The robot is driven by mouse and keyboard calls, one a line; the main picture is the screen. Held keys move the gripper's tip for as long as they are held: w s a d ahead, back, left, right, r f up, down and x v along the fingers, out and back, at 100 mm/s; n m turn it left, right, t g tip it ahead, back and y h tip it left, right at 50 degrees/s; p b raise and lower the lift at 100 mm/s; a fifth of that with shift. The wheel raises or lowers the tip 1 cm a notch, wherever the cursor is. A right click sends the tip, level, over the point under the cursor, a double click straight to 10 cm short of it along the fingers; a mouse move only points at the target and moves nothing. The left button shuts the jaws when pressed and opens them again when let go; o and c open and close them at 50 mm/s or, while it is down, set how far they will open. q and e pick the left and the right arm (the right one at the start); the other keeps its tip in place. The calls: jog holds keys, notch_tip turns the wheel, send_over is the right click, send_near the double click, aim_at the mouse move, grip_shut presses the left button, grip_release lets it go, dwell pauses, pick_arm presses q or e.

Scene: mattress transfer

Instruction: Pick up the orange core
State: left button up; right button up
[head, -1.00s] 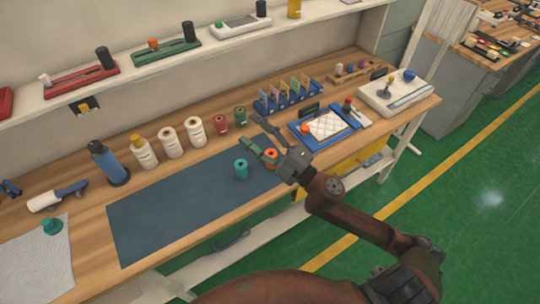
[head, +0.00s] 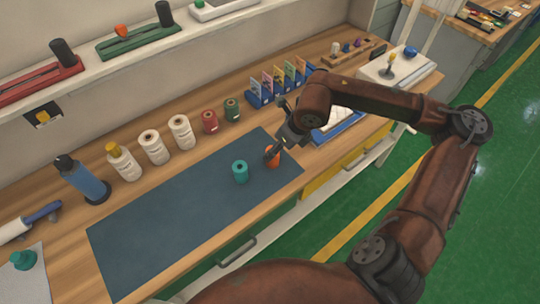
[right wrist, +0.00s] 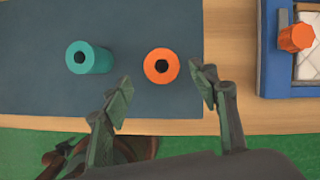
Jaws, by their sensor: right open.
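The orange core (head: 274,159) stands upright near the right end of the dark blue mat (head: 180,215). In the right wrist view the orange core (right wrist: 172,74) shows from above as a ring with a dark hole. My right gripper (head: 275,148) hangs just above and beside it, pointing down. In the right wrist view its open fingers (right wrist: 162,78) lie to either side of the core's near edge, with nothing between them gripped. In the head view the gripper partly covers the core. My left gripper is in no view.
A teal core (head: 240,173) stands on the mat left of the orange one. A blue tray (right wrist: 273,75) with a quilted pad and an orange piece (right wrist: 296,37) lies to the right. Several spools (head: 182,135) line the back. The mat's left part is clear.

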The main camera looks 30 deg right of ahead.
jog(key=x, duration=0.3)
jog(key=b+x, duration=0.1)
jog(key=x, duration=0.2)
jog(key=shift+d+f, duration=0.2)
jog(key=shift+f, duration=0.05)
jog(key=shift+r, duration=0.1)
jog(key=c, duration=1.3)
jog(key=shift+o, duration=0.2)
